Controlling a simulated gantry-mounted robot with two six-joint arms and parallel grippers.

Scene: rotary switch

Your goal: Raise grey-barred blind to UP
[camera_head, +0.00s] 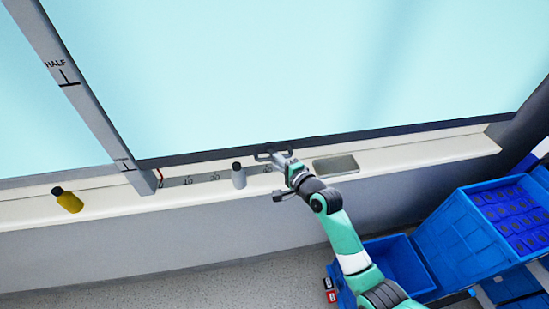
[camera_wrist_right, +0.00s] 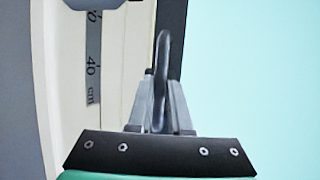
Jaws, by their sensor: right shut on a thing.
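The pale blue blind (camera_head: 310,70) fills most of the head view, with a dark grey bar (camera_head: 400,131) along its bottom edge. The bar is low, just above the white sill, and its left end is near the lower mark on the post. A dark loop handle (camera_head: 262,156) sticks out from the bar. My right gripper (camera_head: 279,160) is shut on this handle. In the right wrist view, the fingers (camera_wrist_right: 160,104) close around the handle (camera_wrist_right: 163,60), with the bar behind it. My left gripper is not in view.
A grey post (camera_head: 90,112) with a HALF mark stands left of the blind. On the sill (camera_head: 425,152) are a yellow bottle (camera_head: 68,200), a grey bottle (camera_head: 239,175) close left of my gripper, a ruler strip (camera_head: 190,180) and a shallow tray (camera_head: 336,165). Blue crates (camera_head: 440,240) stand lower right.

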